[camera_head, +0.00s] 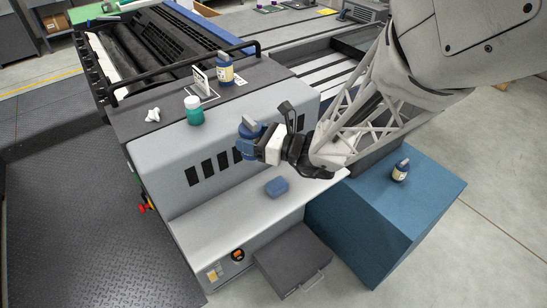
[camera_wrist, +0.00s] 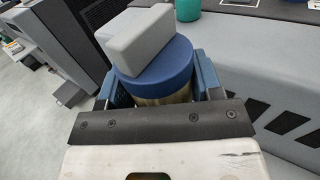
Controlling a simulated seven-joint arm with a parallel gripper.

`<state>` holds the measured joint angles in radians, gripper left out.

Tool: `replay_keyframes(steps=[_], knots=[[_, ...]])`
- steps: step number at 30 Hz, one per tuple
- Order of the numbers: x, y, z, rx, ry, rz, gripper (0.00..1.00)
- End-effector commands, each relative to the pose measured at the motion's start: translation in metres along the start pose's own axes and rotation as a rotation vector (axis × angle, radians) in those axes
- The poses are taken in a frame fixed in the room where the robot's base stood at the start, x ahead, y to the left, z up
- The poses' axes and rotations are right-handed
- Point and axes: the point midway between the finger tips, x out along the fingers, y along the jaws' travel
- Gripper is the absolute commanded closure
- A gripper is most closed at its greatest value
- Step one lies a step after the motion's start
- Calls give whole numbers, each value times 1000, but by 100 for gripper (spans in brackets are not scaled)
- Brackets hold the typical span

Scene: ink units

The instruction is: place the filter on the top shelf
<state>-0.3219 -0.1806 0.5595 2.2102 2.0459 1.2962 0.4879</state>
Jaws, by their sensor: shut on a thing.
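My gripper (camera_head: 246,145) is shut on a filter (camera_head: 250,127) with a blue round cap and a grey block on top. It holds the filter in the air in front of the grey machine's upper face. In the wrist view, the held filter (camera_wrist: 160,60) sits upright between the blue fingers, its lower body mostly hidden. The top shelf (camera_head: 130,122) is the machine's dark upper surface. A similar blue-and-cream filter (camera_head: 225,72) stands on it at the back.
On the top shelf are a teal jar (camera_head: 194,112), a small white part (camera_head: 153,115) and a white sign (camera_head: 199,80). A black rail (camera_head: 180,72) runs behind. The blue box (camera_head: 375,220) stands at right.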

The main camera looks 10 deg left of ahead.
Motion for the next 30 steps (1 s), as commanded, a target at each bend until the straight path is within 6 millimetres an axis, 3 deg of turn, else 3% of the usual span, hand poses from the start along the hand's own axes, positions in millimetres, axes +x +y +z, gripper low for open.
replay_keyframes(steps=[9, 18, 24, 30], knots=[[-38, 85, -82, 8, 1, 21, 66], [-79, 161, -137, 5, 0, 26, 66], [-95, 189, -154, 1, 0, 25, 66], [-100, 196, -158, -1, 0, 24, 66]])
